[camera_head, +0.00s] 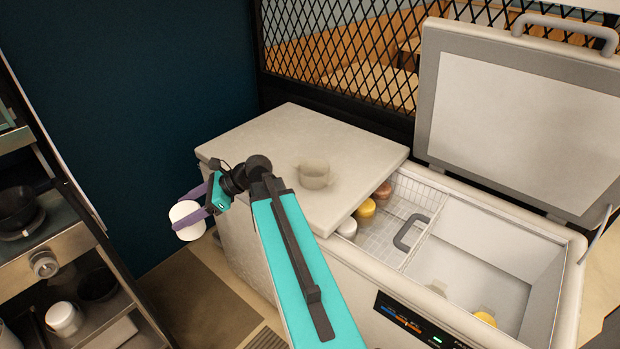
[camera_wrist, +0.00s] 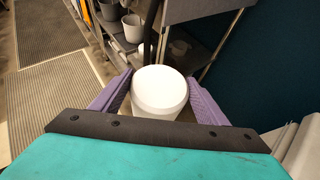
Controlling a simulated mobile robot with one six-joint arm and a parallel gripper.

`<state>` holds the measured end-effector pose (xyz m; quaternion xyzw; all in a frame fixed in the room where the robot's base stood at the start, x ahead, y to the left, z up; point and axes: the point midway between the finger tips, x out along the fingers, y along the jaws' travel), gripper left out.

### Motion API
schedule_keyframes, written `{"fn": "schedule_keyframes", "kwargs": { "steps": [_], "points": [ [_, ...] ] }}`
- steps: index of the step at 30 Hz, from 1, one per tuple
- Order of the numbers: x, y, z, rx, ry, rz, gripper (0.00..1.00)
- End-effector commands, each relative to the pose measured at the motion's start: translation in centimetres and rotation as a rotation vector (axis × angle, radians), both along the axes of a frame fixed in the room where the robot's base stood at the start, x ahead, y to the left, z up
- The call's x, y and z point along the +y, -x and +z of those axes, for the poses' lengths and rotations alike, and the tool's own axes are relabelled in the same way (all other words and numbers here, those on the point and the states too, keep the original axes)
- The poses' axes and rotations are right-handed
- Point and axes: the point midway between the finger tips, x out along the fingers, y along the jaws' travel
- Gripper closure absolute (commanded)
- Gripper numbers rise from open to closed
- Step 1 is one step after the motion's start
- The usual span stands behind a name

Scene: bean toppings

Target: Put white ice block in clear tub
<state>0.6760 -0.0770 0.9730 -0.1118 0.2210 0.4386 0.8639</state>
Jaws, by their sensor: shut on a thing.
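The white ice block (camera_head: 187,220) is a short white cylinder. My gripper (camera_head: 196,214) is shut on it and holds it in the air, left of the freezer. In the wrist view the white ice block (camera_wrist: 159,92) sits between the two purple fingers of my gripper (camera_wrist: 160,98). The clear tub (camera_head: 314,174) is a small see-through container on the closed, pale part of the freezer top. It stands to the right of my gripper, apart from it. I cannot make out its contents.
The chest freezer (camera_head: 560,290) has its right lid (camera_head: 520,130) raised. Inside are a wire basket (camera_head: 385,228) and several colored cylinders. A shelf unit (camera_head: 75,270) with pots stands at the left. Floor shows between the shelf and the freezer.

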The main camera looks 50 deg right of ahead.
Motion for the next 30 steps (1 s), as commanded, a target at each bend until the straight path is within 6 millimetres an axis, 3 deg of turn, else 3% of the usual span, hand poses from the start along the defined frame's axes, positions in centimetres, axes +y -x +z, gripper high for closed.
{"fn": "schedule_keyframes", "kwargs": {
  "steps": [17,23,30],
  "points": [
    [-0.2,-0.2,0.2,-0.001,0.0,-0.008,0.71],
    [-3.5,-0.5,0.9,0.0,0.003,-0.074,0.71],
    [-11.1,-0.7,2.4,0.006,0.007,-0.23,0.71]
  ]
}}
